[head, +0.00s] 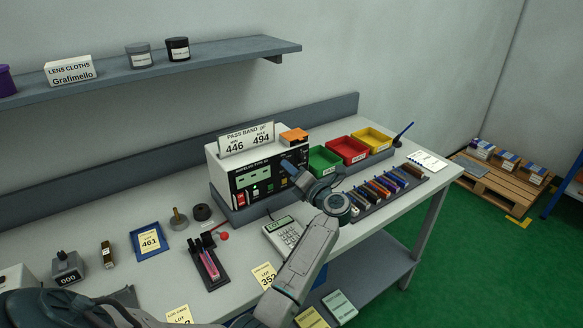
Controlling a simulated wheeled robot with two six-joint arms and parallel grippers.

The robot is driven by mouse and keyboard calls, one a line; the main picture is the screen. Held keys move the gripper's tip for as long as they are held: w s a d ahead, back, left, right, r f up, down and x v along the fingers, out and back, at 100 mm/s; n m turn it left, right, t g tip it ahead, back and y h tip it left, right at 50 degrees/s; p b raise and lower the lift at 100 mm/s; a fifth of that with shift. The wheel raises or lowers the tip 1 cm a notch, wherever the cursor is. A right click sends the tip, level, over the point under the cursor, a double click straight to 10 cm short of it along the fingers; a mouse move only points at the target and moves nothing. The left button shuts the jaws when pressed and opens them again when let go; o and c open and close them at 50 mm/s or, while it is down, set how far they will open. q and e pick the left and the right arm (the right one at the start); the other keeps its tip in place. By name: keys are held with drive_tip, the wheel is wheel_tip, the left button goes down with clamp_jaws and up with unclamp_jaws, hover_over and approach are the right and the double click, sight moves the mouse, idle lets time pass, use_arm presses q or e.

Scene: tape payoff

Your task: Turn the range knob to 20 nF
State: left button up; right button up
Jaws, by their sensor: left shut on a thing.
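The meter (228,171) is a white box with a dark front panel, a green display (253,175), a red switch and small lights. It stands on the bench against the back ledge. My left gripper (287,167) is at the right part of this panel, shut on what appears to be the range knob. The gripper and wrist hide the knob, so its pointer and scale cannot be read. My right gripper is not in view.
A pass band sign (247,139) and an orange box (294,136) sit on the meter. Green, red (347,150) and yellow bins stand to its right. A rack of coloured parts (400,189) and a keypad device (284,235) flank my wrist. A blue tray (146,238) lies left.

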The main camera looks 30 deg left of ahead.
use_arm(q)
drive_tip(key=shift+m, duration=0.4)
drive_tip(key=o, duration=1)
drive_tip(key=shift+d, duration=0.1)
drive_tip(key=b+v, duration=0.4)
drive_tip(key=v, duration=0.6)
drive_tip(key=shift+d, duration=0.3)
drive_tip(key=shift+s+f, duration=0.15)
